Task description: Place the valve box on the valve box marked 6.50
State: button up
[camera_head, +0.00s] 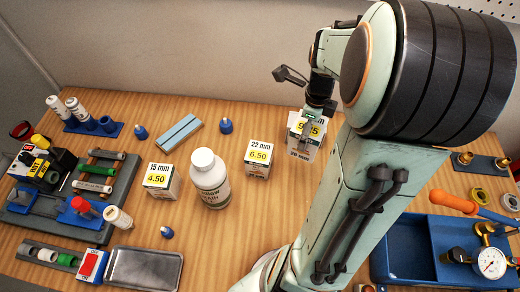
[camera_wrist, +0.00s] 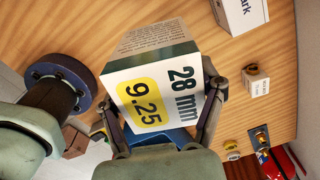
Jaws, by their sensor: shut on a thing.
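My gripper (camera_head: 318,106) is shut on a white valve box (camera_head: 305,130) right of centre in the head view. In the wrist view the box (camera_wrist: 180,75) shows "28 mm" and a yellow 9.25 label, with the fingers of my gripper (camera_wrist: 160,108) on its two sides. The valve box marked 6.50 (camera_head: 258,158), white with "22 mm" and a yellow label, stands upright on the table, left of and nearer than the held box. My gripper is apart from it. I cannot tell whether the held box clears the table.
A white bottle (camera_head: 210,180) stands left of the 6.50 box, with a 4.50 box (camera_head: 160,181) beyond it. A blue tray (camera_head: 408,250) with a gauge is at the right. A metal tray (camera_head: 145,268) is at the front left. Wood in front of the 6.50 box is clear.

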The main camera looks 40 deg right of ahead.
jog(key=w+a+r+n, duration=0.3)
jog(key=w+a, duration=0.3)
jog(key=w, duration=0.2)
send_over(259, 152)
jog(key=shift+f, duration=4.1)
jog(key=shift+f, duration=0.15)
jog(key=o, duration=1.2)
